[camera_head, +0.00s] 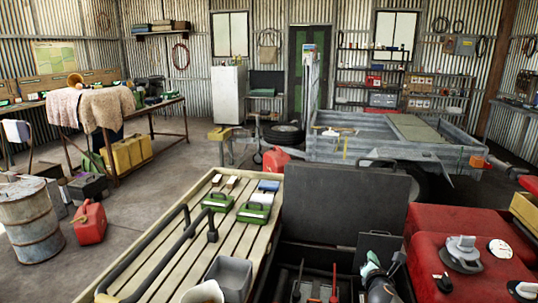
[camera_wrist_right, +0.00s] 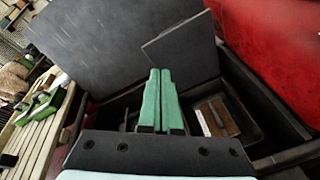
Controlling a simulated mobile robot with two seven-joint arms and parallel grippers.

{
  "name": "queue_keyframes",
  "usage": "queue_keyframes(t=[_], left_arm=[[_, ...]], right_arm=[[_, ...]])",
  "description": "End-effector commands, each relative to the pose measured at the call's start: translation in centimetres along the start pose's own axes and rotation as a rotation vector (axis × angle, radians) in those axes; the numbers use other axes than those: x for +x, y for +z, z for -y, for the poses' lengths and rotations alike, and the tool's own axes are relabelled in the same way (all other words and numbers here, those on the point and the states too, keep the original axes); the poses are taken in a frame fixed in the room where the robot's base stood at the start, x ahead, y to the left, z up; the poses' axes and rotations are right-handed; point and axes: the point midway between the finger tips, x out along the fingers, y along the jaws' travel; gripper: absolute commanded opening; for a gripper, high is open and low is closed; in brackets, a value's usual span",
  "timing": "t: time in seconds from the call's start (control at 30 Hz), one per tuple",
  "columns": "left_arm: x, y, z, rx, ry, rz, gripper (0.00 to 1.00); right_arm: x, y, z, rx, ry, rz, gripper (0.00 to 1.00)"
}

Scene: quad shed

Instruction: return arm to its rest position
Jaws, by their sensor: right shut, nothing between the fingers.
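My right gripper (camera_head: 372,260) is at the bottom of the head view, just right of centre, over the open black box (camera_head: 340,190). In the right wrist view my right gripper's green fingers (camera_wrist_right: 160,76) lie side by side, shut and empty. Behind the fingertips is a dark divider panel (camera_wrist_right: 180,45) in the box. My left gripper is in neither view.
A red tank-like body (camera_head: 465,235) is close on the right. A grey trailer (camera_head: 400,150) stands behind.

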Motion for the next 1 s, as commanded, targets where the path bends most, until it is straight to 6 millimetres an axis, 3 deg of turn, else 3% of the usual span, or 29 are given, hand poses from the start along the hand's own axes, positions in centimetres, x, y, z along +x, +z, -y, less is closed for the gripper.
queue_keyframes(t=[0.03,0.2,0.43,0.6,0.7,1.0], left_arm=[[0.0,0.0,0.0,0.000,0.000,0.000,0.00],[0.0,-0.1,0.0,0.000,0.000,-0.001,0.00],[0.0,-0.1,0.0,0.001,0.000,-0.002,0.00],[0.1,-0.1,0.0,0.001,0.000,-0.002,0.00],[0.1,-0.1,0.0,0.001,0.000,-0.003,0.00],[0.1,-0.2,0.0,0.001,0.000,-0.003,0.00]], right_arm=[[-1.8,-2.5,0.9,0.125,-0.030,-0.033,0.00],[-8.1,-8.5,4.0,0.564,-0.178,-0.118,0.00],[-18.7,-14.0,8.4,1.117,-0.463,-0.187,0.00],[-27.4,-15.9,11.2,1.468,-0.714,-0.182,0.00],[-31.5,-16.1,12.2,1.612,-0.837,-0.161,0.00],[-40.1,-15.5,13.7,1.865,-1.094,-0.082,0.00]])
